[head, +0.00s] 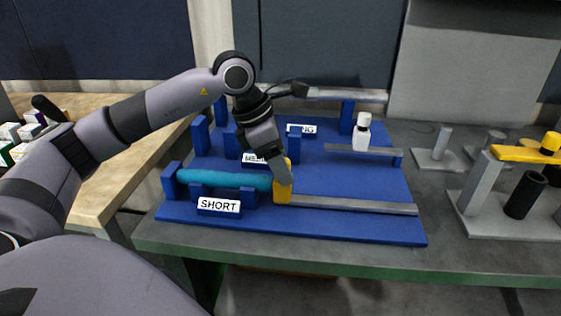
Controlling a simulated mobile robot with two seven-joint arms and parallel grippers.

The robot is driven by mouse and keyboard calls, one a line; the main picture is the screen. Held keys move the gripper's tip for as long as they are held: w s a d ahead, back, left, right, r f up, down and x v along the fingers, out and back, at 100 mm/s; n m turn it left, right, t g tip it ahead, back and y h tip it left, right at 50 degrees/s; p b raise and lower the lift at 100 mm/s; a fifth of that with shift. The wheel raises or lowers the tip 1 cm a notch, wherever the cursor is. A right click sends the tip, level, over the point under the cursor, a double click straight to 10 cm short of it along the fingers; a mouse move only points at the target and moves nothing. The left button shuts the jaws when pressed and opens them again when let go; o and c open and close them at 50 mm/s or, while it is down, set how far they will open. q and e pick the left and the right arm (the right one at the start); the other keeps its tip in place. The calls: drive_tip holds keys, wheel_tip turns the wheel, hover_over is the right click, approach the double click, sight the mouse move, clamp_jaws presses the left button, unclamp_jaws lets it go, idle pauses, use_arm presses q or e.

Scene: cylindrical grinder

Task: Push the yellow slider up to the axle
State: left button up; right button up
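The yellow slider (282,192) sits on the metal rail of the SHORT row, at the rail's left end. The axle, a teal cylinder (225,180), lies in blue supports to the left of the slider. Its right end is at or very close to the slider; I cannot tell if they touch. My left gripper (284,183) comes down from above onto the slider and partly covers it. I cannot see whether its fingers are apart. My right gripper is not in view.
The blue base (330,229) carries rows labelled SHORT (219,205), MEDIUM and LONG. A grey stand with a yellow arm (519,153) is at the right. The front rail (350,205) is clear right of the slider.

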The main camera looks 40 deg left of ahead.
use_arm(q)
drive_tip(key=v, duration=0.7)
idle(0.5)
drive_tip(key=shift+s, duration=0.1)
